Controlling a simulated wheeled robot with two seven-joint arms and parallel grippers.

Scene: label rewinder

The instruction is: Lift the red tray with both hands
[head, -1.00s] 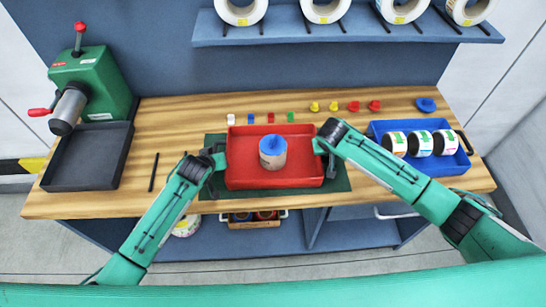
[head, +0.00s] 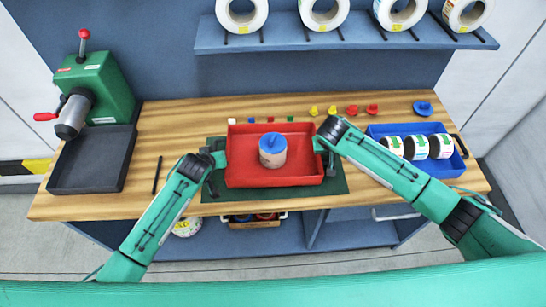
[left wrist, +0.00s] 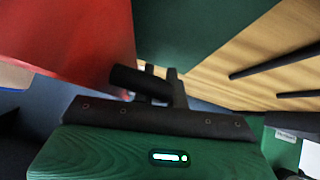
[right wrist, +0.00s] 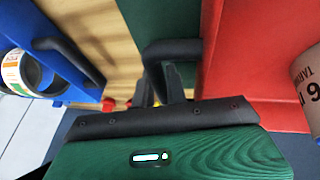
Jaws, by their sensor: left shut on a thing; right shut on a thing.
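The red tray (head: 240,178) is over the green mat (head: 338,186) in the middle of the bench, looking level and slightly above it. A beige roll with a blue top (head: 272,152) stands in the tray. My left gripper (head: 219,160) is shut on the tray's left handle; the dark handle (left wrist: 140,82) shows in the left wrist view. My right gripper (head: 322,150) is shut on the right handle, a dark bar (right wrist: 172,48) in the right wrist view. The fingertips are partly hidden in the head view.
A green rewinder (head: 100,80) and a dark tray (head: 90,160) stand at left. Small coloured pieces (head: 313,111) lie behind the red tray. A shelf (head: 340,40) with rolls is above.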

